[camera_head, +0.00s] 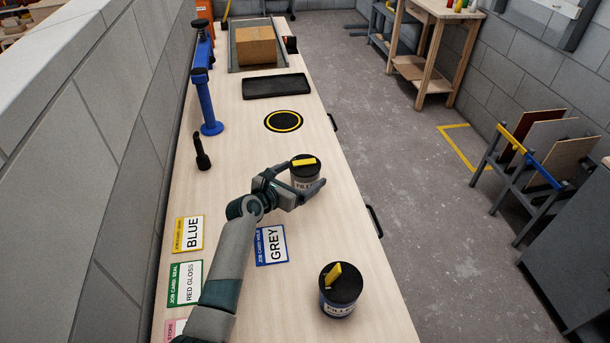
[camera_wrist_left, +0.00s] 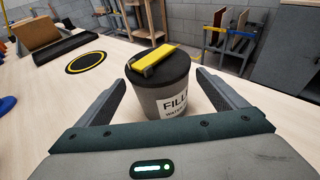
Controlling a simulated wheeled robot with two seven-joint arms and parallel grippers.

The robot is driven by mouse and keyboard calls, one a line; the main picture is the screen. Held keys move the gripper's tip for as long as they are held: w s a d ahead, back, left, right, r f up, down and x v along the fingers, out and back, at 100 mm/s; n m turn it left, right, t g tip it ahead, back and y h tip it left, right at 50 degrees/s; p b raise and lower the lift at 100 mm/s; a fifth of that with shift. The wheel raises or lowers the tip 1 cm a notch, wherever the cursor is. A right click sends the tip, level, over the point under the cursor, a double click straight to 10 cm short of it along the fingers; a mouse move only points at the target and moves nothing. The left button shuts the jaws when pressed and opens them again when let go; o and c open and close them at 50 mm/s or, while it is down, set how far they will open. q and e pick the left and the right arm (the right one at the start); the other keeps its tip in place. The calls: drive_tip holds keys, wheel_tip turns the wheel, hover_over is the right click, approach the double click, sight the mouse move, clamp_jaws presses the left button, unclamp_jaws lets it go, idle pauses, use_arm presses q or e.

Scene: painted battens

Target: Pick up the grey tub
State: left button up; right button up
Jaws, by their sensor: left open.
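The grey tub (camera_head: 305,180) stands upright on the bench, with a black lid, a yellow strip across it and a white filler label. My left gripper (camera_head: 303,186) is open at the tub, and its fingers partly hide the tub's side. In the left wrist view the grey tub (camera_wrist_left: 160,95) stands between the two spread fingers, with a visible gap on the left. Whether either finger touches it I cannot tell. A second tub (camera_head: 340,300) with a bluish body, black lid and yellow strip stands nearer, at the bench's right edge. My right gripper is not in view.
Job cards lie on the bench, including a GREY card (camera_head: 271,246) and a BLUE card (camera_head: 189,234). A black-and-yellow ring mark (camera_head: 284,121), a black tray (camera_head: 277,86) and a cardboard box (camera_head: 256,46) lie beyond. A blue stand (camera_head: 207,100) is at left.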

use_arm(q)
drive_tip(key=shift+w+d+f, duration=0.15)
drive_tip(key=shift+w, duration=0.1)
idle(0.3)
drive_tip(key=c, duration=1.5)
drive_tip(key=shift+r, duration=0.25)
wheel_tip(320, 180, up, 10)
drive_tip(key=shift+f+b, duration=0.1)
drive_tip(key=shift+b, duration=0.4)
